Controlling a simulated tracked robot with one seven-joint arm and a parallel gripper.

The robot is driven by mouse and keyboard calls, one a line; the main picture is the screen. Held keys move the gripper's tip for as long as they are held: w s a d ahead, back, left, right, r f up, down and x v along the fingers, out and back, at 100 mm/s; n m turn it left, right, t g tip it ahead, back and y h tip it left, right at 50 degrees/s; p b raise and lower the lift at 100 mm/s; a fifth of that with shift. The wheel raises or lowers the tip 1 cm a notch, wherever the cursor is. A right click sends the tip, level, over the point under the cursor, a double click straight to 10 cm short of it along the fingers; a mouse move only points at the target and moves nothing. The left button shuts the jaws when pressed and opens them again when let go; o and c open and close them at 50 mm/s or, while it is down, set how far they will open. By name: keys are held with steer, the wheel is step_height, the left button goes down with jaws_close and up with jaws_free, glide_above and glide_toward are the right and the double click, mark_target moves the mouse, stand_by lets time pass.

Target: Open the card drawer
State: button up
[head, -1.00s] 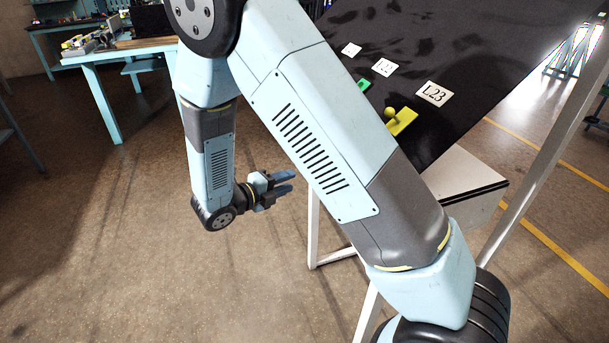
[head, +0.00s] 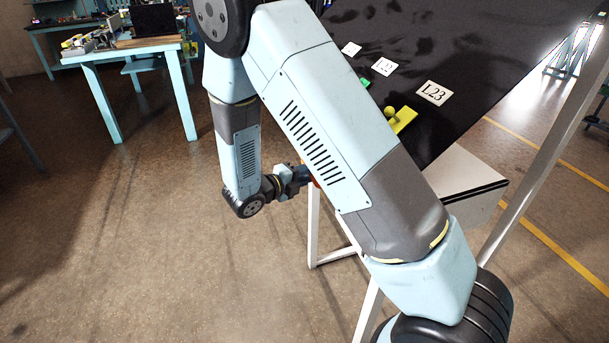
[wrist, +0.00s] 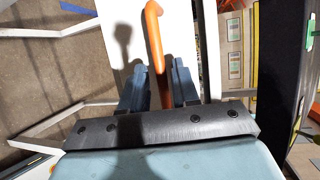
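The card drawer seems to be the white box (head: 455,190) under the black sloping panel in the head view; my arm hides most of it. In the wrist view a white face (wrist: 183,28) lies ahead with an orange bent handle (wrist: 154,30) in front of it. My gripper (wrist: 160,82) has its two blue fingers apart, one on each side of the handle. A small gap shows at the left finger; the right finger is very near the handle, and contact is unclear. In the head view my gripper (head: 303,175) is partly behind my forearm.
A blue workbench (head: 120,50) is at the back left.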

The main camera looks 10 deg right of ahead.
jaws_close()
